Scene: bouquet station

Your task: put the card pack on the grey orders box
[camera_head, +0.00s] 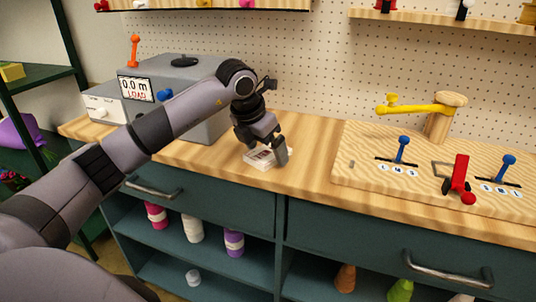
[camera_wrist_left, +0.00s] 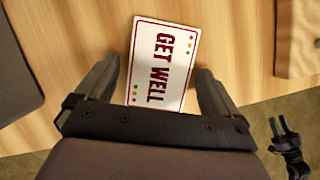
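The card pack (camera_head: 258,159) lies flat on the wooden worktop. It is white with a dark red border and shows "GET WELL" in the left wrist view (camera_wrist_left: 161,65). My left gripper (camera_head: 266,150) is open just above the pack. In the left wrist view its two fingers (camera_wrist_left: 157,70) stand on either side of the pack, with gaps, and the pack's near end is hidden. A grey box (camera_head: 192,69) stands behind my left arm, with a dark round thing on top; I see no orders label. A dark pronged shape in the left wrist view's lower right may be my right gripper (camera_wrist_left: 288,146).
A panel reading "0.0 m LOAD" (camera_head: 136,89) is at the grey box's front left. To the right, a wooden board (camera_head: 352,148) carries blue levers, a red part and a yellow arm on a post. The worktop between pack and board is clear.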

